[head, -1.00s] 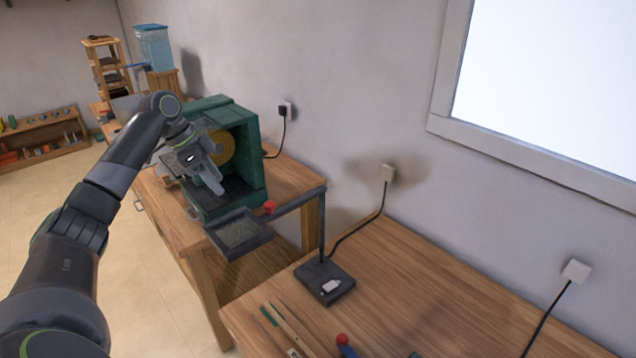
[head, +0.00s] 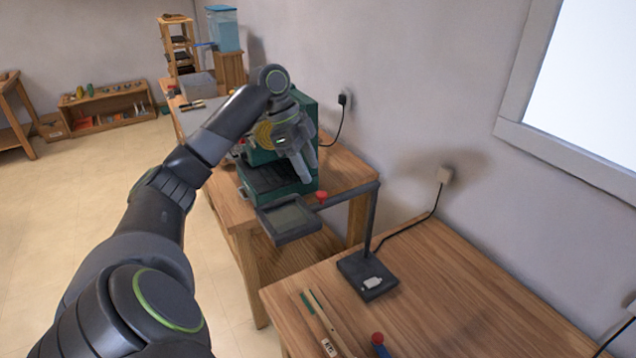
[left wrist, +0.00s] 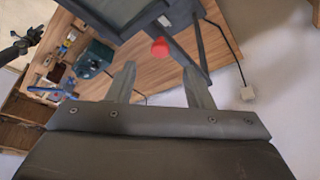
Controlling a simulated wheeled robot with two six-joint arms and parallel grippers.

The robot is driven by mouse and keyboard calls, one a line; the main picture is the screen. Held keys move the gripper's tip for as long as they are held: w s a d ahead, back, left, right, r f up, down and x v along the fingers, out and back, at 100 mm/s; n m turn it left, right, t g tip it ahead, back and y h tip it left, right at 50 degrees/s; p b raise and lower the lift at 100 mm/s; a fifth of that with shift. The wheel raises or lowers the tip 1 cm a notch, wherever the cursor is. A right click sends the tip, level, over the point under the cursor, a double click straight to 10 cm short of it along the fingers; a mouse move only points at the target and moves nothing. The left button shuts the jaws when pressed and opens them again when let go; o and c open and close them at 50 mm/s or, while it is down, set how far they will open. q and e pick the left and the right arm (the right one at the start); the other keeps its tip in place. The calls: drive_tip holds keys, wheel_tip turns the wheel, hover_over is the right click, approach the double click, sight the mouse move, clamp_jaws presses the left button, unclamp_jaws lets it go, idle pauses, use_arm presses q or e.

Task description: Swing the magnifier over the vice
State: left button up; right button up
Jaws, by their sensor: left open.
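The magnifier has a dark square framed lens (head: 288,220) on a long arm, with a red knob (head: 321,197) where the frame meets the arm. The arm runs to a post on a dark base (head: 367,276) on the near bench. The lens hangs out past the bench's left edge. My left gripper (head: 307,178) is open, just above and left of the knob. In the left wrist view the knob (left wrist: 160,50) appears between and beyond the fingertips (left wrist: 160,80), apparently untouched. A teal block-like thing (left wrist: 95,55) on the bench may be the vice; I cannot tell.
A green machine with a yellow wheel stands on the far bench (head: 345,170), close behind my left gripper. Sticks (head: 325,325) and a red-tipped blue tool (head: 379,342) lie on the near bench (head: 455,300). A cable runs to a wall socket (head: 445,175).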

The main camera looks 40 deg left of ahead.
sight(321, 193)
use_arm(q)
drive_tip(key=p+x, duration=0.1)
drive_tip(key=x, duration=0.5)
drive_tip(key=shift+f, duration=0.2)
drive_tip(key=shift+c, duration=0.2)
clamp_jaws()
